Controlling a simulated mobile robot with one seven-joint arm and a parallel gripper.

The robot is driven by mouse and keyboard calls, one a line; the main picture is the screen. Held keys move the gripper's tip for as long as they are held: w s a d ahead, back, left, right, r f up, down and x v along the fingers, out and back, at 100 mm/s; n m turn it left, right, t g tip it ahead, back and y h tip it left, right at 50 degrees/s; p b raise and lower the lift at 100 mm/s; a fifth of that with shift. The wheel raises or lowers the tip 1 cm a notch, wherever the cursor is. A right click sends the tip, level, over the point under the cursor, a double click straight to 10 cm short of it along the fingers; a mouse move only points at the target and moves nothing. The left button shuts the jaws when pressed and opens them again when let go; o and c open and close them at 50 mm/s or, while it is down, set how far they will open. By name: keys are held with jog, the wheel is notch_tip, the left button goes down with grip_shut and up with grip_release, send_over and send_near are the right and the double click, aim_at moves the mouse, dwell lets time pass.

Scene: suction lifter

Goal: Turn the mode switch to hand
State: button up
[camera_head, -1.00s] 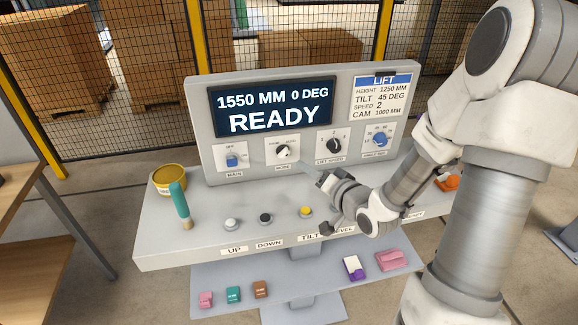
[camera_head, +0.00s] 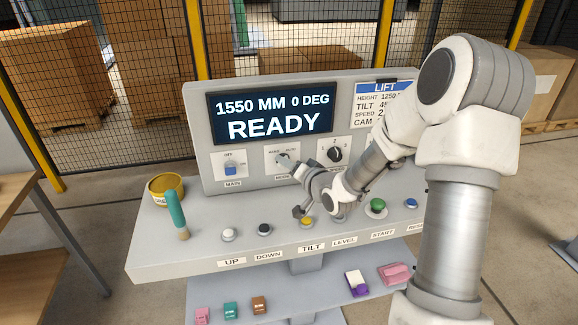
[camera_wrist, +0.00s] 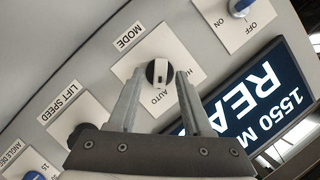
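The mode switch (camera_wrist: 157,72) is a round knob with a white bar and black sides, on a white plate marked AUTO and HAND. In the wrist view the bar stands roughly upright, its lower end nearer AUTO; the HAND label is partly hidden by a finger. My gripper (camera_wrist: 158,78) is open, one finger on each side of the knob, with visible gaps. I cannot tell how deep the tips reach. In the head view my gripper (camera_head: 291,163) is in front of the switch plate (camera_head: 272,151) and covers part of the knob.
The main switch (camera_head: 231,169) is left of the mode switch, and the lift speed knob (camera_head: 335,154) is right. The display (camera_head: 272,114) above reads READY. Push buttons, including a yellow one (camera_head: 306,222), lie on the desk below my gripper. A green-handled tool (camera_head: 176,208) stands at left.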

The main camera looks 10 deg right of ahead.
grip_shut()
jog(key=shift+n+b, duration=0.3)
jog(key=shift+b, duration=0.2)
jog(key=shift+a+n+h+b, duration=0.3)
jog(key=shift+n+h+b, duration=0.3)
jog(key=shift+n+h, duration=1.05)
jog(key=shift+a+n+h+b, duration=0.25)
jog(key=shift+n+h+b, duration=0.55)
jog(key=shift+n, duration=1.5)
jog(key=shift+a+n+h+b, duration=0.3)
jog(key=shift+n+h+b, duration=0.1)
jog(key=shift+n+h, duration=1.35)
jog(key=shift+n, duration=0.3)
